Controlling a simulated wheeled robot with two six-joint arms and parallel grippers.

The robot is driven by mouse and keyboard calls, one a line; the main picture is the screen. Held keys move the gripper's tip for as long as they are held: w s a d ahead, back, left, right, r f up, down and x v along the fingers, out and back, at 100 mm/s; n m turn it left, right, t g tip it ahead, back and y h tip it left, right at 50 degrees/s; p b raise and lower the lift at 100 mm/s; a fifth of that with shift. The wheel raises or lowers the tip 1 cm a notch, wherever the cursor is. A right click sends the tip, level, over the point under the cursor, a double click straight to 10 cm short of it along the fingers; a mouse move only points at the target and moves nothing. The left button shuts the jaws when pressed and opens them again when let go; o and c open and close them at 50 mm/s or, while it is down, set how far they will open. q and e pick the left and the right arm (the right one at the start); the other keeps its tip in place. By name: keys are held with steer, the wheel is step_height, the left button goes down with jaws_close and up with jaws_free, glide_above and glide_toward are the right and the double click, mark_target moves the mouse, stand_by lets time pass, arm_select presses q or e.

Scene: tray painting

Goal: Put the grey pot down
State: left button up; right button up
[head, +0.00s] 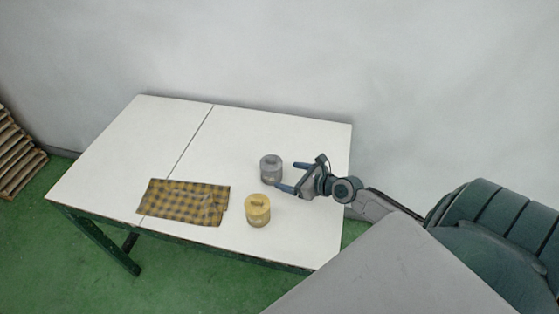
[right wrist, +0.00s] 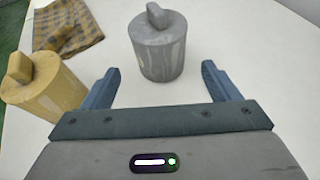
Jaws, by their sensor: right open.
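The grey pot (head: 271,169) stands upright on the white table (head: 240,141), right of its middle. It also shows in the right wrist view (right wrist: 160,55), with a knob on its top, just beyond the fingertips. My right gripper (head: 288,177) is open and empty, its two blue fingers pointing at the pot from the right. In the right wrist view the open fingers (right wrist: 158,72) are spread wide, with a gap between them and the pot. My left gripper does not show.
A yellow pot (head: 258,211) stands nearer the table's front edge; it is left of my fingers in the right wrist view (right wrist: 45,88). A checked cloth (head: 184,202) lies left of it. The table's back and left are clear. Wooden slats (head: 16,155) stand at the far left.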

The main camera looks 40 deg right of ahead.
steer(key=shift+v, duration=1.5)
